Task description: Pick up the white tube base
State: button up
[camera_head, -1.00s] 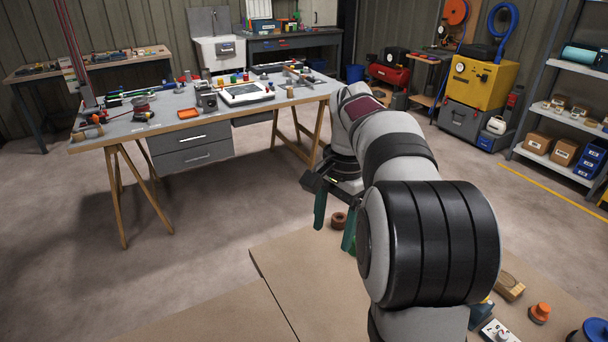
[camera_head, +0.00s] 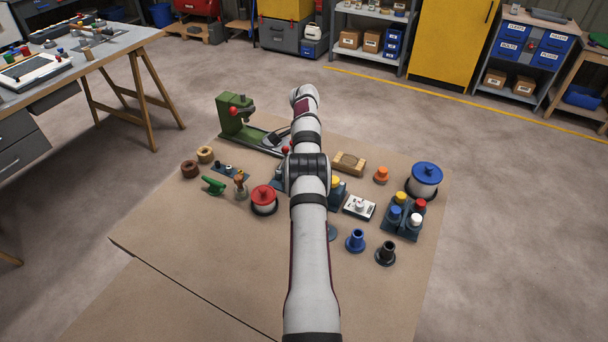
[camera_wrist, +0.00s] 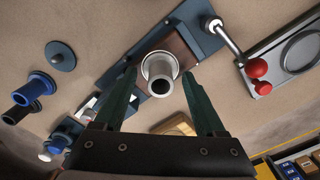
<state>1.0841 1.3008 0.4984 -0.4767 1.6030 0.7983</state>
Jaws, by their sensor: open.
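The white tube base (camera_wrist: 158,69), a round flange with a short hollow tube, shows in the wrist view with its open end facing the camera. It overlaps a dark blue plate with a brownish patch. My gripper (camera_wrist: 159,75) has its two green fingers open, one on each side of the tube in the picture. I see no finger closed on it, and the depth between them is hard to tell. In the head view my arm hides the tube base and most of the gripper.
Blue (camera_head: 355,240) and black (camera_head: 386,253) tube bases stand near the board's right front. A green press (camera_head: 237,116) stands at the back left. A red-lidded pot (camera_head: 264,200) and a wooden block (camera_head: 348,162) are close to my arm. The board's left front is clear.

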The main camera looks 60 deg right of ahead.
jog(key=shift+f, duration=0.1)
grip_shut()
dwell(0.3)
